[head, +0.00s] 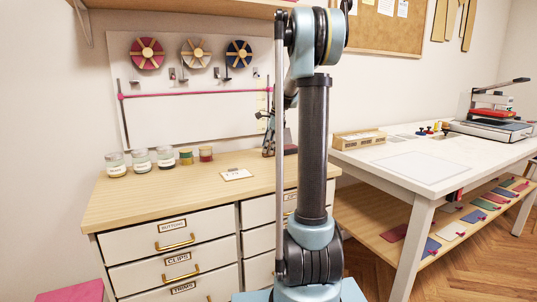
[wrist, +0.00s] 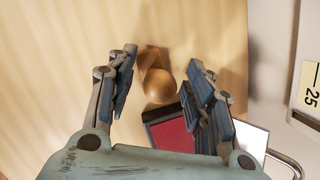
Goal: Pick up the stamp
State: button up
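In the wrist view, the stamp (wrist: 158,84) shows as a rounded, shiny brown wooden handle on the pale wood top. My gripper (wrist: 163,68) is open, with one finger on each side of the handle in the picture. Gaps show between the handle and both fingers. How far the fingertips are above the wood top is hard to tell. In the head view, my gripper (head: 268,132) is over the back of the drawer cabinet, partly hidden by my arm. The stamp cannot be made out there.
A red pad in a dark frame (wrist: 172,138) lies close beside the stamp, partly behind the right finger. The wooden cabinet top (head: 150,204) holds jars (head: 141,161), spools and a small card (head: 236,174). A white table (head: 375,170) stands to the right.

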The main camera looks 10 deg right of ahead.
grip_shut()
